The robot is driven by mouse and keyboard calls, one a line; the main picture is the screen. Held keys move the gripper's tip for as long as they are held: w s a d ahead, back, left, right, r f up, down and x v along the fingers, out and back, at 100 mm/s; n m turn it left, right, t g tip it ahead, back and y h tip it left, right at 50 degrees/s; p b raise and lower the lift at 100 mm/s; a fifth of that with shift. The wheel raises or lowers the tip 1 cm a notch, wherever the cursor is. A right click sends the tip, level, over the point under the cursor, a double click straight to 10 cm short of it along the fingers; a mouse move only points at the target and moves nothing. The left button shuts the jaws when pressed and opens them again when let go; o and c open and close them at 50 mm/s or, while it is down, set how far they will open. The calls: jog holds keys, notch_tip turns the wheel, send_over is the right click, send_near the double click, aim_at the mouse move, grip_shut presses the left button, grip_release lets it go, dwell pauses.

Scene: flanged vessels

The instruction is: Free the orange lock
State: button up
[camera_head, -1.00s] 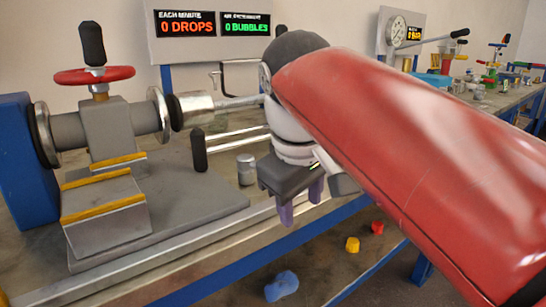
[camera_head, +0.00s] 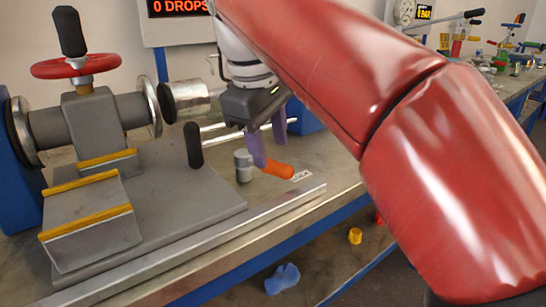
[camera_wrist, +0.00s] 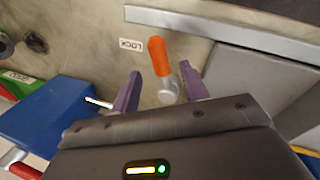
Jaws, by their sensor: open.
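The orange lock is a short orange lever (camera_head: 278,170) on a grey metal post (camera_head: 244,166), at the right of the bench plate in the head view. In the wrist view the orange handle (camera_wrist: 159,56) points up and away from the grey post (camera_wrist: 168,92). My gripper (camera_head: 270,146) is open, with its purple fingers pointing down just above the lever. In the wrist view the lock lies between the two fingers of my gripper (camera_wrist: 160,82), with no contact visible. How high the fingertips are above it is hard to tell.
A LOCK label (camera_head: 301,176) lies beside the lever. A black upright handle (camera_head: 194,145) stands left of the post. A valve with a red wheel (camera_head: 76,66) is farther left. A metal rail (camera_head: 240,225) runs along the bench front. A blue block (camera_wrist: 65,115) is close by the left finger.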

aim_at(274, 163)
jog(key=shift+b+x, duration=0.35)
jog(key=shift+x, duration=1.6)
grip_shut()
